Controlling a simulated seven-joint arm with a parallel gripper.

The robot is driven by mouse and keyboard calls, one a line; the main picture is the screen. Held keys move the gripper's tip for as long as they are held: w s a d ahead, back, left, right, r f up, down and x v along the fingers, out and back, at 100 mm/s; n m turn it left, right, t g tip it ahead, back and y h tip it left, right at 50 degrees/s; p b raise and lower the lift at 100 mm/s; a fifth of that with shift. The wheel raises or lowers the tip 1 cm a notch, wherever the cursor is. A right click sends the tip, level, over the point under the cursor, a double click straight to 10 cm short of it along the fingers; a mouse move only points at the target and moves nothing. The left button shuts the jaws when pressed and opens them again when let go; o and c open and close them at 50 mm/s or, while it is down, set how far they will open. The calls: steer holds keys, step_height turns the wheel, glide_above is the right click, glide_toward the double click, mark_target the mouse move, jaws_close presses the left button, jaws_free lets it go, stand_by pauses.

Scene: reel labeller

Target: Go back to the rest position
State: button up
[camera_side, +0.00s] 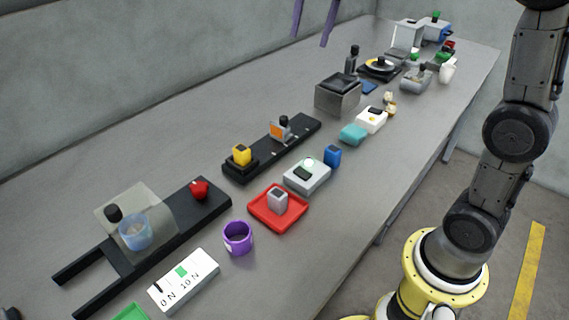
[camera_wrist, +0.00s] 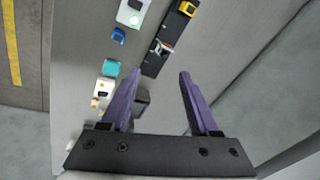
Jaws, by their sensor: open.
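My gripper (camera_side: 311,40) shows at the top of the side view as two purple fingers, high above the grey bench (camera_side: 120,150) and behind it near the wall. In the wrist view my gripper (camera_wrist: 160,73) is open, its fingers spread wide with nothing held between them. A dark box (camera_wrist: 142,101) shows below, partly hidden by the left finger. The fingers are apart from every object on the bench. The black rail (camera_side: 300,127) carries a yellow block (camera_side: 241,155) and an orange-faced part (camera_side: 280,130).
A grey box (camera_side: 338,93) stands mid-bench. A red tray (camera_side: 263,218) holds a grey block (camera_side: 278,200). A purple cup (camera_side: 237,238), a blue cup (camera_side: 332,155) and a teal block (camera_side: 353,134) stand toward the front edge. The space around my fingers looks clear.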

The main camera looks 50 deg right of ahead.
steer(key=s+a+f+n+t, duration=0.1)
steer(key=s+a+n, duration=0.15)
steer(key=s, duration=0.55)
steer(key=s+a+f+n+t, duration=0.1)
steer(key=s+n, duration=0.2)
steer(key=s, duration=0.5)
steer(key=s+f+n, duration=0.7)
steer(key=f+n, duration=0.1)
steer(key=f, duration=0.4)
steer(key=shift+s+a+t, duration=0.25)
steer(key=shift+a+t, duration=0.1)
steer(key=shift+t, duration=0.05)
